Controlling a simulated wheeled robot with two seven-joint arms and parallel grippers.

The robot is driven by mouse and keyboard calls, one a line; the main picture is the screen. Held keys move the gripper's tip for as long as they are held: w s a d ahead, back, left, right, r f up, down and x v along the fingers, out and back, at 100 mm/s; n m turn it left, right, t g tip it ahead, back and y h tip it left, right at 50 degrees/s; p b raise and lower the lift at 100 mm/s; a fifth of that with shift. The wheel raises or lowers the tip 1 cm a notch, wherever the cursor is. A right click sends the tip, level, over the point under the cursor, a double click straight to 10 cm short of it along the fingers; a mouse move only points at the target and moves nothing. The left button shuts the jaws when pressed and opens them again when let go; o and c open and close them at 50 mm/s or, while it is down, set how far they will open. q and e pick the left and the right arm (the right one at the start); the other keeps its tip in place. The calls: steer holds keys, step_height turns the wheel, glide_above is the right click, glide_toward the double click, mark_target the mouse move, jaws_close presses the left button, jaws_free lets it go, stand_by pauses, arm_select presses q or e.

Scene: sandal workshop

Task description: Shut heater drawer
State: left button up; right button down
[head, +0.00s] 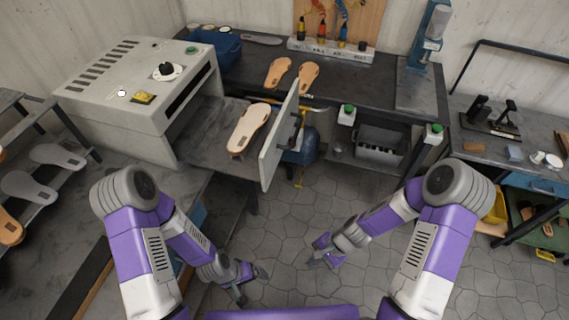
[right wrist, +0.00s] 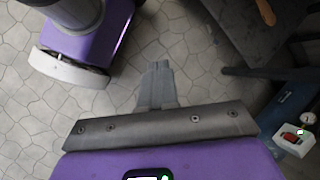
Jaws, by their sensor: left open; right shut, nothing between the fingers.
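The heater (head: 145,95) is a pale grey box at the left in the head view, with a dark slot, a green button and a black knob. Its drawer (head: 205,140) is pulled out to the right, with an upright pale front panel (head: 278,140). A tan sandal sole (head: 250,128) lies on the drawer. My left gripper (head: 247,284) is open and empty, low over the floor in front of the drawer. My right gripper (head: 317,254) is shut and empty over the floor, right of the left one. In the right wrist view its fingers (right wrist: 158,85) are together above the paving.
A dark workbench (head: 240,72) behind the heater holds two soles (head: 295,74), a blue bin (head: 215,48) and a tool rack (head: 330,50). A shelf with grey soles (head: 57,155) stands at the left. A side table (head: 510,150) stands at the right. The paved floor (head: 310,200) between is clear.

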steer(key=w+r+m+t+y+b, duration=0.2)
steer(key=w+r+m+y+b, duration=0.1)
steer(key=w+r+m+y, duration=0.45)
steer(key=m+t+y+b, duration=0.3)
steer(key=m+t, duration=0.1)
steer(key=t, duration=0.1)
glide_toward(274, 161)
steer(key=b+x, duration=0.3)
steer(key=x, duration=0.3)
steer(key=shift+w+a, duration=0.15)
steer(key=shift+a, duration=0.15)
arm_select(q)
step_height(274, 161, down, 10)
steer(key=shift+f, duration=0.15)
arm_select(e)
steer(key=shift+a, duration=0.1)
steer(key=shift+a, duration=0.15)
